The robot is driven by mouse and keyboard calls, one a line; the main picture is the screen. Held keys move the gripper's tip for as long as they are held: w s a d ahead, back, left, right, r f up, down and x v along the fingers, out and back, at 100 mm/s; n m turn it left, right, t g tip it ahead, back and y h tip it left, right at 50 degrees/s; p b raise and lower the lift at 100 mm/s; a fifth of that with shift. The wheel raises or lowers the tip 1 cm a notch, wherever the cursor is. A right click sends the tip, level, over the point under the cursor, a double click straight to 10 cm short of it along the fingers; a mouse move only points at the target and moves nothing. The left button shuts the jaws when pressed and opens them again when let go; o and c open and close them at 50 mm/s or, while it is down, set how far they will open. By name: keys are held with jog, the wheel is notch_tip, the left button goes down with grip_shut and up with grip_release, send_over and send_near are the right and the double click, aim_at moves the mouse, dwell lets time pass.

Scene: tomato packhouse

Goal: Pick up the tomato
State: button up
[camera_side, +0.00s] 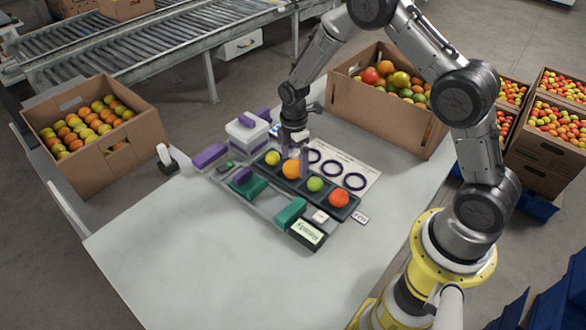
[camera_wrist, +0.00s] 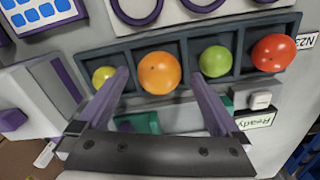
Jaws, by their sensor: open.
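Several tomatoes sit in a dark compartmented tray (camera_side: 328,202) on the table, one to a compartment. In the side view they run from a yellow one (camera_side: 273,158) through an orange one (camera_side: 291,169) and a green one (camera_side: 315,184) to a red one (camera_side: 339,198). The wrist view shows the same row: yellow (camera_wrist: 103,75), orange (camera_wrist: 159,72), green (camera_wrist: 215,61), red (camera_wrist: 273,52). My gripper (camera_wrist: 160,80) is open and empty. Its purple fingers point at the tray, one on each side of the orange tomato in the wrist view. I cannot tell how far above it they are.
A white sheet with dark rings (camera_side: 354,181) lies behind the tray. A device with purple parts (camera_side: 248,134) stands left of it, and a small "Ready" display (camera_side: 309,232) in front. Cardboard boxes of tomatoes stand at the left (camera_side: 132,150) and back right (camera_side: 425,134). The front table is clear.

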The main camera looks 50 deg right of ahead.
jog(key=shift+f, duration=0.85)
jog(key=shift+c, duration=0.2)
jog(key=c, duration=0.8)
jog(key=shift+r, duration=0.1)
